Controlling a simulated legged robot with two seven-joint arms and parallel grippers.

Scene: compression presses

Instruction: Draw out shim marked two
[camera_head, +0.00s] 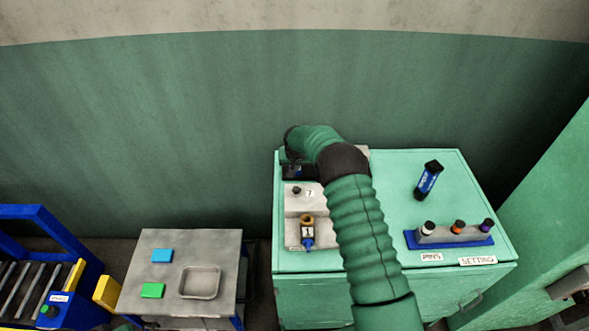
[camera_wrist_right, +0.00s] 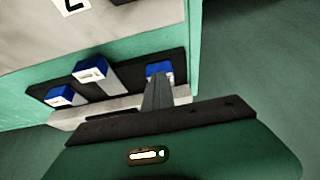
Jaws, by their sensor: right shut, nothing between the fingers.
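My right arm crosses the green bench in the head view and its hand is bent down at the back left corner, where the fingers are hidden. In the right wrist view my right gripper (camera_wrist_right: 158,92) is shut and empty. Its fingertips are in front of the rightmost blue-ended shim (camera_wrist_right: 160,68), overlapping its lower part; I cannot tell if they touch. A middle blue-ended shim (camera_wrist_right: 91,70) sticks out furthest from the dark slotted block (camera_wrist_right: 125,72). A left blue-ended shim (camera_wrist_right: 60,96) is beside it. Their marks are too small to read. My left gripper is not in view.
The green bench (camera_head: 400,200) carries grey press blocks (camera_head: 302,198), a blue-black bottle (camera_head: 428,180) and a blue pin rack (camera_head: 450,241). A grey table (camera_head: 215,250) with a tray (camera_head: 200,296) stands left. A roller conveyor (camera_head: 25,280) is further left.

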